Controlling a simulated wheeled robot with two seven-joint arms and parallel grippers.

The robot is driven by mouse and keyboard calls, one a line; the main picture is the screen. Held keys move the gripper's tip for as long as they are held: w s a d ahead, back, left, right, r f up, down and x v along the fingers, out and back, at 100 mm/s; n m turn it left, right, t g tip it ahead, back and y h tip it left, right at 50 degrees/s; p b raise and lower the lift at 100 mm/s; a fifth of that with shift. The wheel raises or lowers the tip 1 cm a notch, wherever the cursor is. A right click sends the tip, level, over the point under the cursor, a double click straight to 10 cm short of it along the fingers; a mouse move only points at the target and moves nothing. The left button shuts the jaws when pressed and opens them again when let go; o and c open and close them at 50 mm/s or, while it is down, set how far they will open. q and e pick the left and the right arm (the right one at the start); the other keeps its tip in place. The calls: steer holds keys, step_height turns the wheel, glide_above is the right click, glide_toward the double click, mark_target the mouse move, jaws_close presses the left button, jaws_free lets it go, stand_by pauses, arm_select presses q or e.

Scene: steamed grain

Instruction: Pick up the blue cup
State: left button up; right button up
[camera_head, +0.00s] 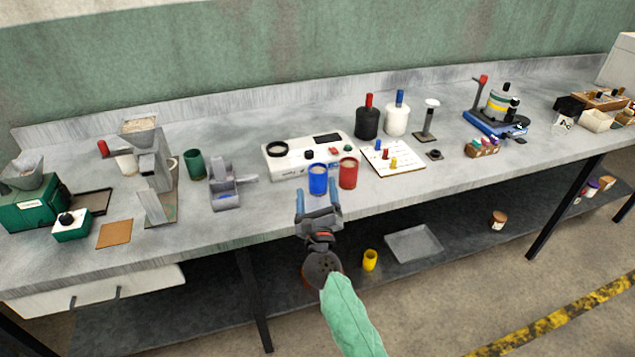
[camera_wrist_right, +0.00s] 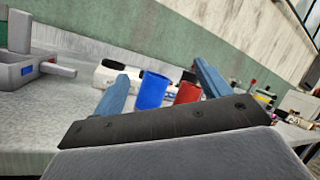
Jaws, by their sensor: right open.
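The blue cup (camera_head: 318,180) stands upright on the grey workbench, near its front edge, with pale contents at its top. My right gripper (camera_head: 318,203) is open and empty in front of the cup, its two blue fingers pointing at it. In the right wrist view the blue cup (camera_wrist_right: 153,90) shows between the two fingers (camera_wrist_right: 160,88), apart from them and farther off. A red cup (camera_head: 348,173) stands close beside the blue cup on its right. My left gripper is not in view.
A white device (camera_head: 296,165) stands behind the blue cup. A grey metal holder (camera_head: 224,190) stands to its left, and a white board with coloured pegs (camera_head: 393,160) to its right. The bench front edge runs below my right gripper. A yellow cup (camera_head: 370,260) stands on the lower shelf.

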mark_target(320, 172)
steer(key=w+f+m+g+h, duration=0.1)
steer(key=w+m+h, duration=0.1)
steer(key=m, duration=0.1)
steer(key=w+f+m+g+h, duration=0.2)
steer(key=m, duration=0.1)
steer(key=w+f+m+g+h, duration=0.1)
steer(key=w+m, duration=0.1)
steer(key=m, duration=0.1)
steer(key=shift+w+a+f+m+h, duration=0.15)
steer(key=shift+a+f+m+h, duration=0.1)
steer(key=shift+m+h, duration=0.15)
steer(key=shift+w+g, duration=0.15)
steer(key=shift+g, duration=0.15)
steer(key=shift+p+x, duration=0.55)
steer(key=shift+x, duration=0.9)
steer(key=p+x, duration=0.2)
steer(key=x, duration=0.2)
steer(key=shift+w+f, duration=0.1)
steer(key=shift+w, duration=0.25)
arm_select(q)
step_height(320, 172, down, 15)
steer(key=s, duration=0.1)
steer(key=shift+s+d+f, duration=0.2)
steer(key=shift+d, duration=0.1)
arm_select(e)
steer(key=shift+c, duration=0.3)
jaws_close()
